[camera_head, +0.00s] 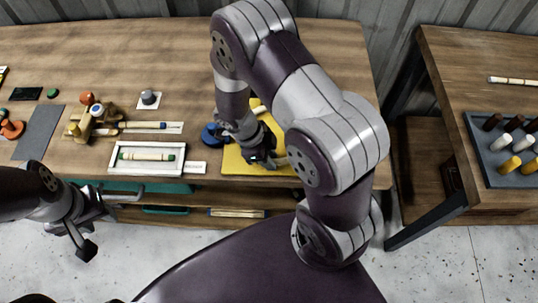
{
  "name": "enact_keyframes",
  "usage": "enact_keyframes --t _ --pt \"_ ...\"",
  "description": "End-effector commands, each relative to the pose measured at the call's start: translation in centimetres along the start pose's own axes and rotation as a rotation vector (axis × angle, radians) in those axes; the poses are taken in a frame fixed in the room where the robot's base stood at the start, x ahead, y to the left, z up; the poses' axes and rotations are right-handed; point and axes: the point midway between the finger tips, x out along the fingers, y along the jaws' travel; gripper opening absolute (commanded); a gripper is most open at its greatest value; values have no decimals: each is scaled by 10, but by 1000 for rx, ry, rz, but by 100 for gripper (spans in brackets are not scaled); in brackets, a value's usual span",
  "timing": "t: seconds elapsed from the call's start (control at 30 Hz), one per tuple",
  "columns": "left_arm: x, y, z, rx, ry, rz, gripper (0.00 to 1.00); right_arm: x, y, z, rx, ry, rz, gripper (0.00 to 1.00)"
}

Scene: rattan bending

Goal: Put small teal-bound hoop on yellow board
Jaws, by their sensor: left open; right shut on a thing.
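The yellow board (234,164) lies at the front edge of the wooden bench, partly covered by my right arm. My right gripper (273,160) points down over the board and is shut. A pale tan piece (282,161) shows at its fingertips; it looks like part of the small hoop, but its teal binding is hidden. I cannot tell whether the piece touches the board. My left gripper (84,236) is open and empty, in front of the bench at the lower left.
A white tray (115,157) holding a rattan rod stands left of the board. A blue object (211,134) sits at the board's left edge. A wooden jig (91,121) and grey mat (40,130) lie further left. A side table (440,95) with a peg tray (487,170) stands right.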

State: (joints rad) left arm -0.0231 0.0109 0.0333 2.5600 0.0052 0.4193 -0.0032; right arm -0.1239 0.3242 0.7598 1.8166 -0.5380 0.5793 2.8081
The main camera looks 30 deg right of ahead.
Motion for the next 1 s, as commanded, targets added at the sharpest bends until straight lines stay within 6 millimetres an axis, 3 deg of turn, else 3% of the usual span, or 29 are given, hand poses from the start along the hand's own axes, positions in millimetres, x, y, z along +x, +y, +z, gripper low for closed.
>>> enact_keyframes --t 0.1,0.13,0.2,0.57,1.0 --pt "5 0 1 0 0 0 43 4 0 2 0 0 0 0" --pt "5 0 1 0 0 0 43 3 0 1 0 0 0 30" --pt "3 0 0 0 0 0 43 2 0 1 0 0 0 52" --pt "-1 0 0 0 0 0 43 -4 0 0 0 -1 -2 52" --pt "11 0 1 0 0 0 43 -107 -1 1 0 -3 -3 52"
